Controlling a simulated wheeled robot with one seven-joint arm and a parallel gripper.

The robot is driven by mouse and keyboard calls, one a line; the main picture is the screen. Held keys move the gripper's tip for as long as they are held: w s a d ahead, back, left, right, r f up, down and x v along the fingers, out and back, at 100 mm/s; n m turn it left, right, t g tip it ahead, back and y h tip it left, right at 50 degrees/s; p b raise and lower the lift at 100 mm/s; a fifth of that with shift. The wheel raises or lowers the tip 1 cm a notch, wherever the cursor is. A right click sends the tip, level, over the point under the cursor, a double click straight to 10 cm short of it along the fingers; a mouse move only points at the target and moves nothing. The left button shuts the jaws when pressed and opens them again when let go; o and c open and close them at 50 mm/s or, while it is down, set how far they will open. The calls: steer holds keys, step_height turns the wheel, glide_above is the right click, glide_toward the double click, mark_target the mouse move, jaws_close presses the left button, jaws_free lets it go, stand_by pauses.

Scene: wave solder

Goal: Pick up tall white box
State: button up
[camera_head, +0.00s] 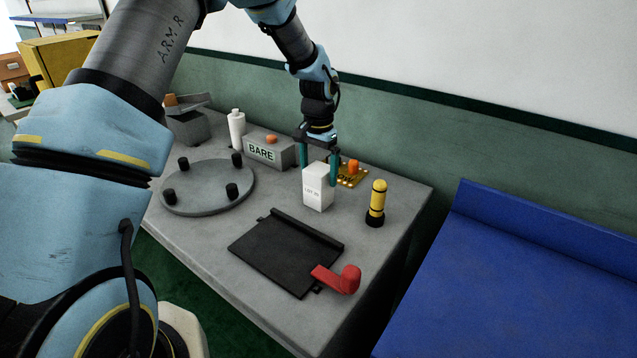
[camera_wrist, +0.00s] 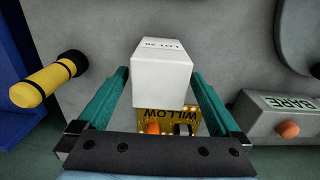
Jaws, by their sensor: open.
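The tall white box (camera_head: 318,188), marked with small dark lettering, stands upright on the grey table (camera_head: 205,240). In the wrist view the white box (camera_wrist: 162,78) shows in the middle, between the two green fingers and partly beyond their tips. My gripper (camera_head: 319,170) points down at the box with its fingers apart. In the wrist view my gripper (camera_wrist: 160,80) is open, and a gap shows beside the box at each finger. I cannot tell whether either finger touches it.
A yellow board (camera_head: 352,176) with an orange part lies just behind the box. A yellow and black cylinder (camera_head: 376,203) stands to its right. A black plate (camera_head: 280,250) with a red handle (camera_head: 340,280) lies in front. A round grey plate (camera_head: 207,188) and a BARE block (camera_head: 270,152) are left.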

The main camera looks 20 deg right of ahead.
steer(key=shift+f+p, duration=0.35)
steer(key=shift+f, duration=1.2)
jaws_close()
